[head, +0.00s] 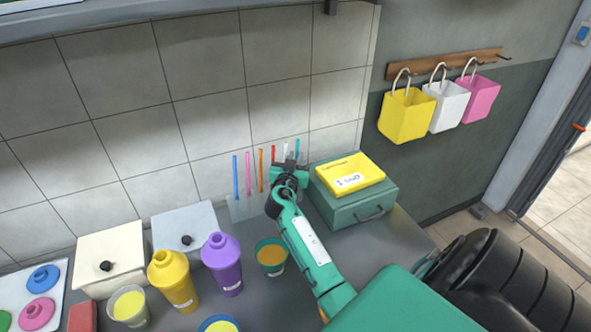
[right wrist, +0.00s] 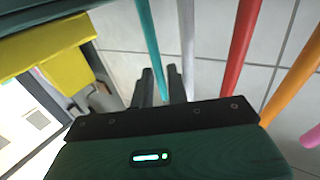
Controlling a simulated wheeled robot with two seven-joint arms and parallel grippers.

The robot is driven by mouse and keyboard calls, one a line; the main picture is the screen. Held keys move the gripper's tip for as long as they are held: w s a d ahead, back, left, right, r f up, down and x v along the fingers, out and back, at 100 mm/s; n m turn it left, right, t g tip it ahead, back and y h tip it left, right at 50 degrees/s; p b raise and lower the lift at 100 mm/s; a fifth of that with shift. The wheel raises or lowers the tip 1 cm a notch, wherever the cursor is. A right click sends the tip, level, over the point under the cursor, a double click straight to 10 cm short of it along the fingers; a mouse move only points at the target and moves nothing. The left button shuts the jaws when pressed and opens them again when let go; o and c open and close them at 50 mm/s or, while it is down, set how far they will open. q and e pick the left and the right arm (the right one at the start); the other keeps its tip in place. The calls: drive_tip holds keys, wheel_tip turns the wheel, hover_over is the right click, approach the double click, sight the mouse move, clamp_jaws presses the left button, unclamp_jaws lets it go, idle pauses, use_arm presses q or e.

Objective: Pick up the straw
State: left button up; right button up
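Several coloured straws stand upright in a row by the wall in the head view: blue (head: 236,175), pink (head: 248,172), orange (head: 261,165), red (head: 273,154), white (head: 285,150) and teal (head: 297,147). My right gripper (head: 286,168) is at the right end of the row and hides some lower ends. In the right wrist view, its dark fingers (right wrist: 164,86) are close together at the lower end of the teal straw (right wrist: 150,45). I cannot tell whether they press on it. The white straw (right wrist: 187,45) is just right of them. My left gripper is not in view.
A green box (head: 335,209) with a yellow pack (head: 350,173) on it stands right of the gripper. A green cup (head: 271,257), a purple shaker (head: 222,262) and a yellow shaker (head: 173,280) stand in front. The grey wall is close behind the straws.

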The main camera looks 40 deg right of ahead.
sight(298, 149)
drive_tip(key=x, duration=0.1)
drive_tip(key=p+x, duration=0.1)
drive_tip(key=x, duration=0.1)
drive_tip(key=shift+w+d+r+p, duration=0.1)
drive_tip(key=shift+d+r+p, duration=0.2)
drive_tip(key=shift+p, duration=0.05)
drive_tip(key=shift+w+d+f, duration=0.15)
drive_tip(key=shift+w+d, duration=0.15)
drive_tip(key=shift+d, duration=0.05)
drive_tip(key=shift+c, duration=0.5)
clamp_jaws()
